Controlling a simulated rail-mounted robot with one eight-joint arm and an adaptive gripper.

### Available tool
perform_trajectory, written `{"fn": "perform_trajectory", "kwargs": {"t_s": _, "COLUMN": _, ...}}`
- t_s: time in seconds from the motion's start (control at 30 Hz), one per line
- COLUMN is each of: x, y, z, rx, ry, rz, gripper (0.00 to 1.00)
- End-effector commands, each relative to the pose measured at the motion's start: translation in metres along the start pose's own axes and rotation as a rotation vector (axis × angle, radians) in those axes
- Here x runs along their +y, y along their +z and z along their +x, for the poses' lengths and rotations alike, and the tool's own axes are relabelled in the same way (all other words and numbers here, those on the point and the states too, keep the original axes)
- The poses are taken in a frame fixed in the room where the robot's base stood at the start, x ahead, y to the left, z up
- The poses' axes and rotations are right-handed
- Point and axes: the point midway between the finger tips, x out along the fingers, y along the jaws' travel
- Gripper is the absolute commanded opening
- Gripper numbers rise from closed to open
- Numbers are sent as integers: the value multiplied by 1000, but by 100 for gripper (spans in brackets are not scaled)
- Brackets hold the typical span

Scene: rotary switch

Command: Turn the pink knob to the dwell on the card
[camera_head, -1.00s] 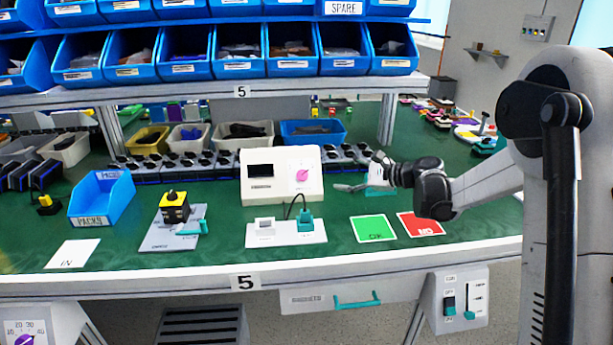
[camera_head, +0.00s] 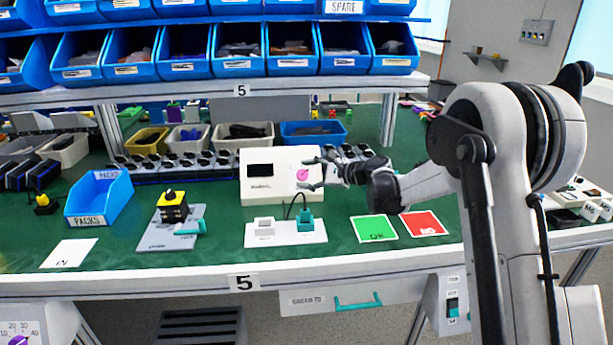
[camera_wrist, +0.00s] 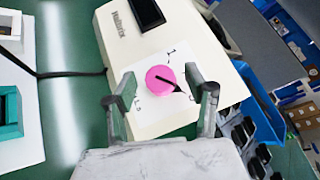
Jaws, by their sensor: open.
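The pink knob (camera_head: 302,175) is on the sloped front of a white box (camera_head: 258,196) with a dark display, standing on the green bench. In the wrist view the round pink knob (camera_wrist: 160,79) has a black pointer directed to the lower right, on a white card (camera_wrist: 146,108) with small marks at several places around it. The marks are too small to read fully. My gripper (camera_head: 314,174) is at the right side of the box front. In the wrist view my open gripper (camera_wrist: 160,96) has one finger on each side of the knob, apart from it.
A white base with a teal plug (camera_head: 305,222) and dark cable stands in front of the box. Green (camera_head: 374,229) and red (camera_head: 423,223) cards lie to the right. A row of dark devices (camera_head: 180,165) runs behind.

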Motion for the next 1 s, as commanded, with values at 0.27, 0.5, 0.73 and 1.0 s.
{"fn": "perform_trajectory", "kwargs": {"t_s": 0.27, "x": 0, "y": 0, "z": 1, "rx": 0, "ry": 0, "rz": 0, "gripper": 46}}
{"fn": "perform_trajectory", "kwargs": {"t_s": 0.5, "x": 0, "y": 0, "z": 0, "rx": 0, "ry": 0, "rz": 0, "gripper": 14}}
{"fn": "perform_trajectory", "kwargs": {"t_s": 0.73, "x": 0, "y": 0, "z": 0, "rx": 0, "ry": 6, "rz": -4, "gripper": 4}}
{"fn": "perform_trajectory", "kwargs": {"t_s": 1.0, "x": -3, "y": 1, "z": 0, "rx": 6, "ry": 79, "rz": -63, "gripper": 4}}
